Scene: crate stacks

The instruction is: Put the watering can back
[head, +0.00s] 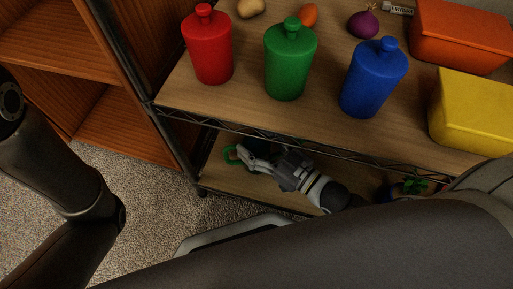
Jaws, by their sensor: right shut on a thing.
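My right gripper (246,155) reaches into the lower shelf and is shut on a small green thing (230,154) near its left end. Only a curved green edge shows, which looks like part of the watering can; the rest is hidden by the gripper and the upper shelf. I cannot tell whether it touches the shelf board. My left gripper is out of view; only my left arm shows at the left.
The upper shelf (175,95) holds red (208,48), green (290,62) and blue (373,80) bottles, vegetables, an orange crate (460,40) and a yellow crate (470,115). A wooden cabinet (100,115) adjoins at left.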

